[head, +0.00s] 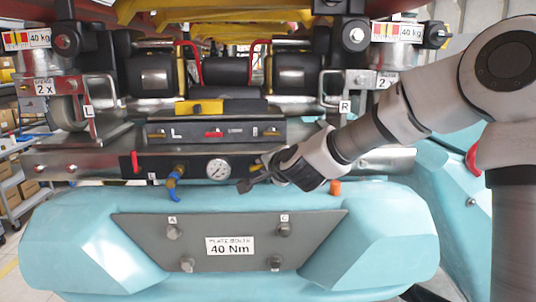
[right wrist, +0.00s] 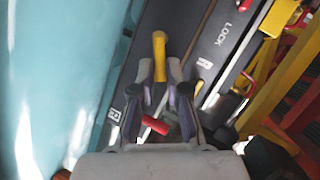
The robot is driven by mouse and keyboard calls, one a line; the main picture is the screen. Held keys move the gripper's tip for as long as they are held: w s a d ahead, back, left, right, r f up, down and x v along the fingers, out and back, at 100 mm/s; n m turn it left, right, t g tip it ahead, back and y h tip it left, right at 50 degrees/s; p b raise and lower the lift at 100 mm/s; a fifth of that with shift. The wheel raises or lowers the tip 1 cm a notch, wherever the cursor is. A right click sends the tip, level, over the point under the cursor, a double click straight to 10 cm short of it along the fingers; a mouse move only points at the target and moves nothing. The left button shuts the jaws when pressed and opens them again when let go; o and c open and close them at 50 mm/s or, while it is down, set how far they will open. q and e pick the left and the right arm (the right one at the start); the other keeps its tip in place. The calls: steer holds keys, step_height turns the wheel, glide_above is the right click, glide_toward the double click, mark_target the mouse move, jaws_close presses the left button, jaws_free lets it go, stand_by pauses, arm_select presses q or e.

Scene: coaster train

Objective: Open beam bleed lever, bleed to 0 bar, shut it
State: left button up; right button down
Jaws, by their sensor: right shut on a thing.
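My right gripper (head: 262,174) reaches in from the right to the dark beam panel (head: 205,168), just right of the gauge. In the right wrist view its fingers (right wrist: 160,78) are closed around a yellow lever (right wrist: 159,55), which sticks out past the fingertips. In the head view only a small yellow part (head: 257,164) shows beside the gripper; the rest is hidden. The round white pressure gauge (head: 218,169) is in view, but its needle is too small to read. My left gripper is not in view.
A blue valve handle (head: 173,180) hangs left of the gauge. A red lever (head: 135,161) is farther left and an orange cap (head: 335,187) is right of the gripper. The teal body with its bolted plate (head: 150,230) juts out below the panel.

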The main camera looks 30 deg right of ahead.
steer(key=shift+w+a+r+n+p, duration=0.1)
steer(key=shift+r+n+p, duration=0.3)
steer(key=shift+r, duration=0.1)
steer(key=shift+w+a+r+n+g+h, duration=0.1)
steer(key=shift+w+a+n+g+h, duration=0.1)
steer(key=shift+n+g+h, duration=0.35)
steer(key=n, duration=0.1)
steer(key=g+h, duration=0.1)
steer(key=a+n+h, duration=0.1)
steer(key=shift+w+r+n+g, duration=0.25)
steer(key=shift+w+n, duration=0.05)
steer(key=shift+n, duration=0.05)
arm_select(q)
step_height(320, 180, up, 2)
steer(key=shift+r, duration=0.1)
arm_select(e)
steer(key=a+n+h, duration=0.1)
steer(key=w+n+g+h, duration=0.1)
steer(key=n, duration=0.1)
steer(key=shift+a+h, duration=0.35)
steer(key=shift+n, duration=0.3)
